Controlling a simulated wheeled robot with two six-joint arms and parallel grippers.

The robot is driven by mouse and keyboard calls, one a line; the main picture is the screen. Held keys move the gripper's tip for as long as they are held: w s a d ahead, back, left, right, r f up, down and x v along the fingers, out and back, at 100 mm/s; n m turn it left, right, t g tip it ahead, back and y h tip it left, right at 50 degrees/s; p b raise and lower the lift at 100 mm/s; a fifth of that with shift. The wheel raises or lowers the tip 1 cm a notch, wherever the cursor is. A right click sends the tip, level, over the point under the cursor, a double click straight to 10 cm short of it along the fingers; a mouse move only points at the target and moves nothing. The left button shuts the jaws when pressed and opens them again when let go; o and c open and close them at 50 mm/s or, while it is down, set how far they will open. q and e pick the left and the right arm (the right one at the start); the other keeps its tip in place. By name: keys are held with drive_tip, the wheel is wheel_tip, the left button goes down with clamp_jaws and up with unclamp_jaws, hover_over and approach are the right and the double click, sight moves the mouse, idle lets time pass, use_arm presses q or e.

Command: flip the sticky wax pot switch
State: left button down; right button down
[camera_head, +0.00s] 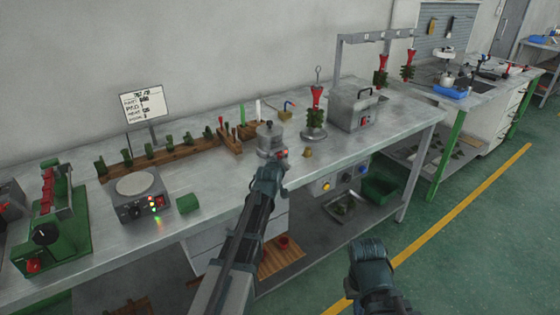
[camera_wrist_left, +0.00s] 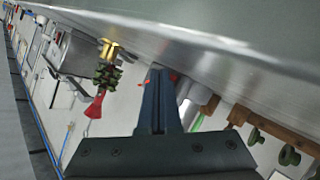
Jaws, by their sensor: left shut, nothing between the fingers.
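The sticky wax pot (camera_head: 268,136) is a small silver lidded pot on the long bench, near the middle of the head view. A small red part (camera_head: 283,153), seemingly its switch, shows at its front right. My left gripper (camera_head: 280,166) is at the pot's front, close to this red part; contact cannot be told. In the left wrist view its fingers (camera_wrist_left: 160,85) are shut and empty. Red bits (camera_wrist_left: 175,77) show beside the fingertips, and the silver pot (camera_wrist_left: 187,95) is partly hidden behind them. My right gripper (camera_head: 371,265) is low, away from the bench; its fingers are unclear.
A wooden rack (camera_head: 160,158) with green wax pieces stands behind left. A hot plate (camera_head: 140,193) with lit lamps is further left. A red-and-green wax tree (camera_head: 316,110) on a stand and a grey box machine (camera_head: 354,105) are to the right. A small tan block (camera_head: 308,153) lies near the pot.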

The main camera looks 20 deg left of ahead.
sight(292, 177)
use_arm(q)
drive_tip(key=shift+d, duration=0.1)
drive_tip(key=shift+s+d+r, duration=0.1)
drive_tip(key=shift+s+d, duration=0.35)
drive_tip(key=shift+d, duration=0.05)
drive_tip(key=shift+s+d+r+p, duration=0.2)
drive_tip(key=shift+s+d, duration=0.55)
drive_tip(key=shift+d, duration=0.25)
drive_tip(key=shift+s+d+r+p, duration=0.1)
drive_tip(key=shift+s+d+p, duration=0.1)
drive_tip(key=shift+s+d, duration=0.65)
drive_tip(key=shift+d, duration=0.1)
